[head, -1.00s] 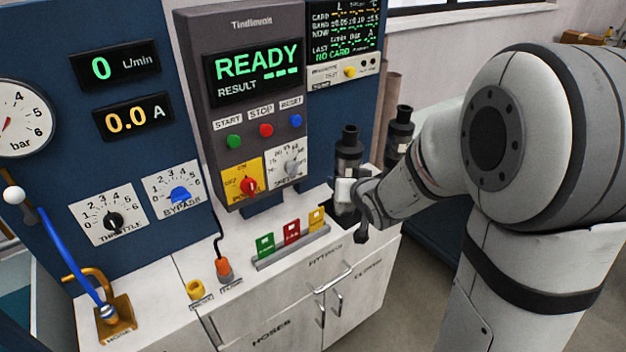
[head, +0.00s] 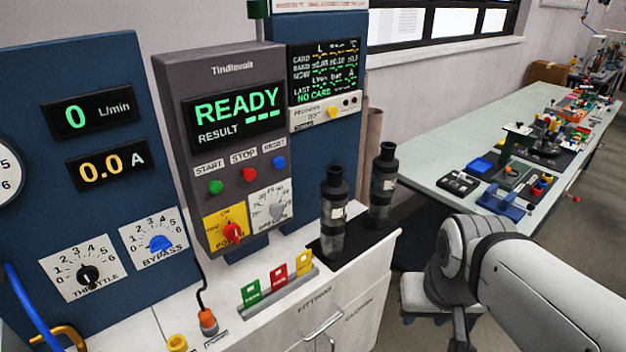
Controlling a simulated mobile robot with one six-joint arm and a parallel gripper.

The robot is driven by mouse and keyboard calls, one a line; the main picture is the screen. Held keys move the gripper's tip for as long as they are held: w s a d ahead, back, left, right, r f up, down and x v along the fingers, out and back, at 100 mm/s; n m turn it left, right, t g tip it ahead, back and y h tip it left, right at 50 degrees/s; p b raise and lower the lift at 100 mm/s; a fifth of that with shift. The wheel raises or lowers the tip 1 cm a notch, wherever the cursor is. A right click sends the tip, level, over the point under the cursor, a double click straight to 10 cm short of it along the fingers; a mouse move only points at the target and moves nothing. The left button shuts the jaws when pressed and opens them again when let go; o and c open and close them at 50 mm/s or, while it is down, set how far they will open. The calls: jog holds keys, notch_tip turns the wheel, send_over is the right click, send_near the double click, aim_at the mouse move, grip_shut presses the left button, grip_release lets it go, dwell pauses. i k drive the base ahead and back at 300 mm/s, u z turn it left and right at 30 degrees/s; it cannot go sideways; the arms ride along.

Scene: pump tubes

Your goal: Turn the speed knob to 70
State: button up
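The control panel (head: 220,100) shows READY on its display. Low on its face is a grey knob (head: 277,210) on a white scale plate, right of a red power knob (head: 232,232) on a yellow plate. The grey knob looks like the speed knob, but its label and pointer are too small to read surely. My arm is at the lower right, well away from the panel. The fingers of my gripper are out of the frame, so I cannot see what they hold.
A throttle knob (head: 88,276) and a blue bypass knob (head: 160,243) are on the left panel. Green, red and yellow cards (head: 279,279) stand on the counter below. Two dark pump tubes (head: 334,215) (head: 383,187) stand at right. A cluttered table (head: 440,160) is behind.

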aim_at(276, 210)
jog(key=z, duration=1.5)
jog(key=k, duration=1.55)
jog(key=u, duration=0.6)
jog(key=i, duration=1)
jog(key=u, duration=0.1)
